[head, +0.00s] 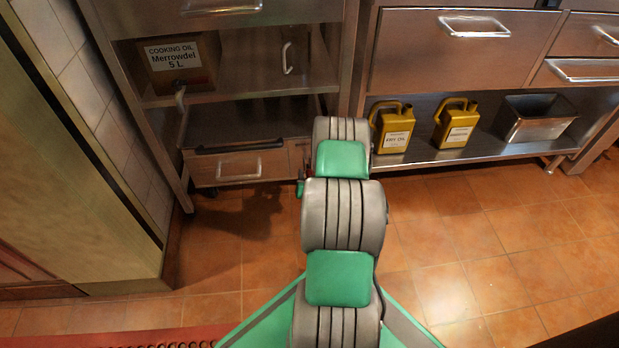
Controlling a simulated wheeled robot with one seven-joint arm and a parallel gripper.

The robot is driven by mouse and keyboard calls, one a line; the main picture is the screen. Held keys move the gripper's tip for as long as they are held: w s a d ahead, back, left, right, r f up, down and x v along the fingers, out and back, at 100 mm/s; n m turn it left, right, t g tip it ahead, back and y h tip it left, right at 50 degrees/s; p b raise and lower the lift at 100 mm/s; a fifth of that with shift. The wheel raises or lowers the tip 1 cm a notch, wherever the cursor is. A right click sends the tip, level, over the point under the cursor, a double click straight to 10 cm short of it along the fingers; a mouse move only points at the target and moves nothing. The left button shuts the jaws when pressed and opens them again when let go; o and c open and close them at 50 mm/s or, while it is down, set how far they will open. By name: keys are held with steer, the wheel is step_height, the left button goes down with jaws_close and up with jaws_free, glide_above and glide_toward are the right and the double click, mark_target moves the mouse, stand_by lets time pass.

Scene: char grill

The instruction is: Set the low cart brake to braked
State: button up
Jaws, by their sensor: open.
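The low cart (230,170) stands under the left steel shelf unit, close to the floor. My gripper is hidden behind my own arm links.
A cooking oil box (180,65) sits on the shelf above the cart. Two yellow oil cans (393,130) (456,125) and a steel bin (538,118) stand on the low shelf at right. A cabinet (70,170) is at left. The tiled floor (470,230) is clear.

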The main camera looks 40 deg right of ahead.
steer(key=shift+c, duration=0.3)
jaws_close()
stand_by(1.1)
